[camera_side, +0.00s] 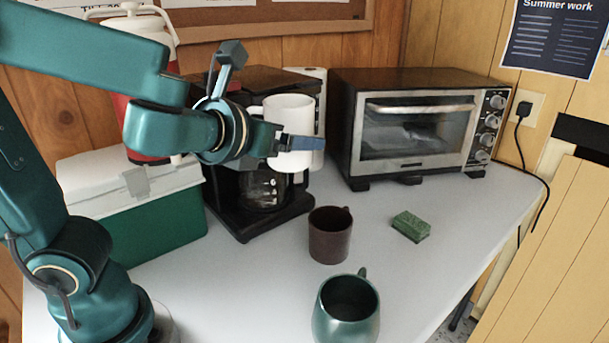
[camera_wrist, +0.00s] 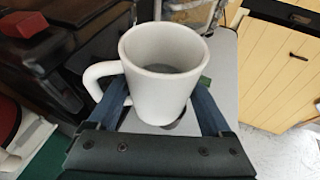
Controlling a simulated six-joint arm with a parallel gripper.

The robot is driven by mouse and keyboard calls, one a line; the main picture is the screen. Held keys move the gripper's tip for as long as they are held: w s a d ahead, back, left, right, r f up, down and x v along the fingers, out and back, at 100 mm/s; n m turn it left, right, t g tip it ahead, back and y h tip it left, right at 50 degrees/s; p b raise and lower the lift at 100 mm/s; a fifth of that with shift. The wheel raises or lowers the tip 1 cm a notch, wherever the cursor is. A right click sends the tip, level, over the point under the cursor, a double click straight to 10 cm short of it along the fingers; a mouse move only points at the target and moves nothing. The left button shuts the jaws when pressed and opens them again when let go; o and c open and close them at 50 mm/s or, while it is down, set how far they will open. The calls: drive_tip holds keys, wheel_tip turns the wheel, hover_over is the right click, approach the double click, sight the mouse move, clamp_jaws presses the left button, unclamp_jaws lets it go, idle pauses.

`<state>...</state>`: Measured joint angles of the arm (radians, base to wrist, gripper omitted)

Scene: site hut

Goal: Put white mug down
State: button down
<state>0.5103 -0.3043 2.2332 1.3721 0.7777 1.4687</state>
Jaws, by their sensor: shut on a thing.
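The white mug (camera_side: 291,120) is upright in the air, well above the table, in front of the coffee maker in the side view. My gripper (camera_side: 281,144) is shut on its body. In the wrist view the white mug (camera_wrist: 163,80) sits between my gripper's two fingers (camera_wrist: 160,108), with its handle to the left and its open top showing. The mug hides part of the coffee maker and the table behind it.
The table (camera_side: 440,235) carries a dark brown mug (camera_side: 330,240), a teal mug (camera_side: 346,318) and a green sponge (camera_side: 411,226). A coffee maker (camera_side: 245,215), a toaster oven (camera_side: 415,130) and a green-and-white cooler (camera_side: 150,225) stand behind. Free table lies right of the mugs.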

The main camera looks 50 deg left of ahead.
sight(273, 256)
drive_tip(key=shift+w+a+f+n+g+y, duration=0.15)
drive_tip(key=shift+a+f+n+g+y, duration=0.15)
drive_tip(key=shift+f+n+y, duration=0.5)
drive_tip(key=shift+s+a+f+n+g+y, duration=0.25)
drive_tip(key=shift+a+f+n+g+y, duration=0.75)
drive_tip(key=shift+f, duration=2.4)
drive_tip(key=shift+s+a+f+n+g+y, duration=0.4)
drive_tip(key=shift+f+n+g+y, duration=1.2)
drive_tip(key=shift+f, duration=1.75)
drive_tip(key=shift+s+a+f+n+g+y, duration=0.15)
drive_tip(key=shift+a+f+n+g+y, duration=1.1)
drive_tip(key=shift+f, duration=2.15)
drive_tip(key=shift+d+f+n+h, duration=0.1)
drive_tip(key=shift+d+n+h, duration=0.25)
drive_tip(key=shift+d+n, duration=0.25)
unclamp_jaws()
drive_tip(key=shift+a, duration=0.1)
